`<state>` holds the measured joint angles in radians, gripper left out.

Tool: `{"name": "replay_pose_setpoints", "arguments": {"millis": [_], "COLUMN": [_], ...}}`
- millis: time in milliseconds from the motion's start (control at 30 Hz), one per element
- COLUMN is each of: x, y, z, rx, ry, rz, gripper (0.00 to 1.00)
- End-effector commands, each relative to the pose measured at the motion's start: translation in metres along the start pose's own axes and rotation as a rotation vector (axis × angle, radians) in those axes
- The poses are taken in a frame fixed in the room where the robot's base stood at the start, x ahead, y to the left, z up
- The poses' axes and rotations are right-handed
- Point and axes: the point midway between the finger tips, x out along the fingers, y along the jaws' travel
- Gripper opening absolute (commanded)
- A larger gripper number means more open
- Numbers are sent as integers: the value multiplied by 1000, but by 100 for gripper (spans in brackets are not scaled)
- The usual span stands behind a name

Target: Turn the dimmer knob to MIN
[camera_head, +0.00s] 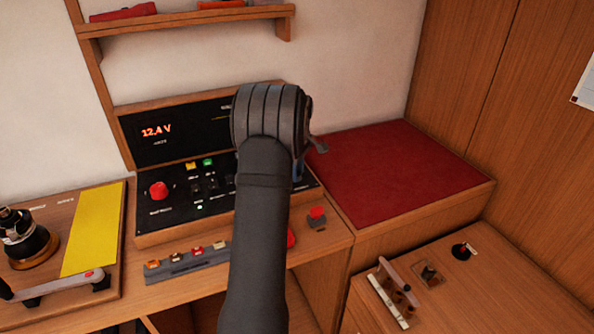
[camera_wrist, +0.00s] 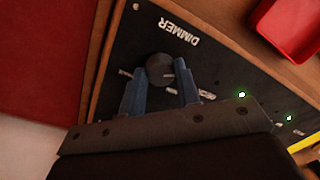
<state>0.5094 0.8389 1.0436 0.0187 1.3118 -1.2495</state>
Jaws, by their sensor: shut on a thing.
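The dimmer knob (camera_wrist: 159,69) is a dark round knob on the black panel (camera_wrist: 110,95). The word DIMMER is printed near it and reads upside down in the wrist view. A small pale mark shows on the knob's edge, but I cannot tell its setting clearly. My gripper (camera_wrist: 162,78) has its two blue fingers on either side of the knob and is shut on it. In the head view my arm hides the knob and most of the gripper; only a bit of blue finger shows at the panel's right end.
The panel (camera_head: 145,220) carries a red button (camera_head: 158,190), switches and a 12.4 V display (camera_head: 157,131). A red tray (camera_wrist: 290,28) lies beside the panel's wooden edge. A red cushion (camera_head: 400,175) is at right. A shelf (camera_head: 190,18) hangs above.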

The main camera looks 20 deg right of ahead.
Motion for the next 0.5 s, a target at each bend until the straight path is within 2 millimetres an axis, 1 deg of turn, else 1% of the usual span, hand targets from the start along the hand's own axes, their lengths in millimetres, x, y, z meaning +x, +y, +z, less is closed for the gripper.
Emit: {"name": "replay_pose_setpoints", "arguments": {"millis": [67,100,200,500], "x": [-1,-1,-1,-2], "y": [0,0,0,0], "z": [0,0,0,0], "rx": [-1,-1,-1,0], "ry": [1,1,0,0], "rz": [2,2,2,1], "gripper": [7,34,52,52]}}
